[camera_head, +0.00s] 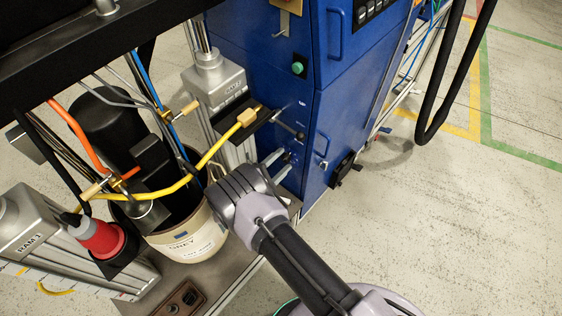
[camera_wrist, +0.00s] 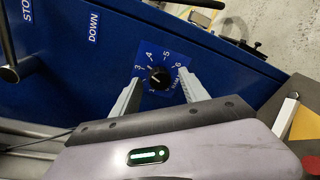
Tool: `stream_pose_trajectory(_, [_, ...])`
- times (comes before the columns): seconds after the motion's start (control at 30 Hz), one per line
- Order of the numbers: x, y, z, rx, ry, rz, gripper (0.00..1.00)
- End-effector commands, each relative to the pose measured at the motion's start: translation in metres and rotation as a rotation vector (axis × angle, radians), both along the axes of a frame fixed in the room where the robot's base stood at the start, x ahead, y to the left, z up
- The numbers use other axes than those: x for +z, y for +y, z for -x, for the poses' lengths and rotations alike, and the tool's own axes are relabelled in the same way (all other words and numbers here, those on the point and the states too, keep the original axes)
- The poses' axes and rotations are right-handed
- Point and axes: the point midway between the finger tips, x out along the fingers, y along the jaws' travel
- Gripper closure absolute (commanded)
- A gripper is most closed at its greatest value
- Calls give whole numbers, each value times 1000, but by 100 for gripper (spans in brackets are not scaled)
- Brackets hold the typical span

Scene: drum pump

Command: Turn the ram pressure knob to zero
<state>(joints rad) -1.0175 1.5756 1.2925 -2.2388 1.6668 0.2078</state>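The ram pressure knob (camera_wrist: 160,78) is a small round black knob on a blue square dial plate with white numbers, in the wrist view. The numbers 3, 4 and 6 can be read; the pointer's exact setting is too small to tell. My gripper (camera_wrist: 160,75) is open, with one grey finger on each side of the knob and a visible gap to both. In the head view my gripper (camera_head: 281,161) reaches the front of the blue cabinet (camera_head: 330,125), and the knob is too small to make out there.
A black lever (camera_wrist: 12,55) and a "DOWN" label (camera_wrist: 94,27) are to the left of the dial. In the head view a green button (camera_head: 297,68) is higher on the cabinet. A yellow hose (camera_head: 185,175) and a drum (camera_head: 187,240) stand left of my arm. Floor at right is clear.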

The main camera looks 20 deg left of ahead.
Motion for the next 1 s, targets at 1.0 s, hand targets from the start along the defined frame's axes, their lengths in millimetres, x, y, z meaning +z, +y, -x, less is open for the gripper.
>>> stream_pose_trajectory(1.0, [52, -76, 122, 3, 0, 3, 48])
